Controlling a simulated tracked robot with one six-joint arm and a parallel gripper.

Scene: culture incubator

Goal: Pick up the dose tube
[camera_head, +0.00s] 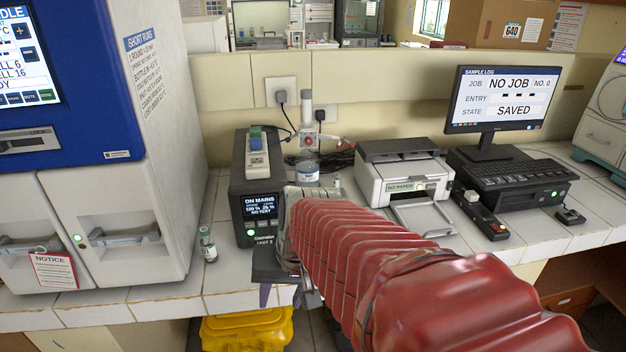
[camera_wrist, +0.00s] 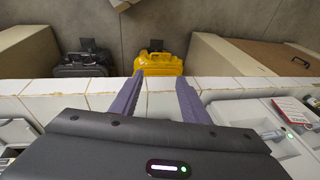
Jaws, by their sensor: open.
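A small white tube or bottle with a green label (camera_head: 208,244) stands on the white tiled counter, between the large white-and-blue machine and the black power unit. It may be the dose tube; its label is too small to read. My gripper (camera_head: 281,294) is at the counter's front edge, to the right of this tube and apart from it. Its two purple fingers are spread, and nothing shows between them in the wrist view (camera_wrist: 160,78). The tube cannot be made out in the wrist view.
The black power unit (camera_head: 258,208) stands close behind my gripper. The blue-and-white machine (camera_head: 150,220) borders the tube's left. A printer (camera_head: 403,170) and a monitor (camera_head: 503,98) stand to the right. A yellow case (camera_wrist: 158,64) lies on the floor below the counter edge.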

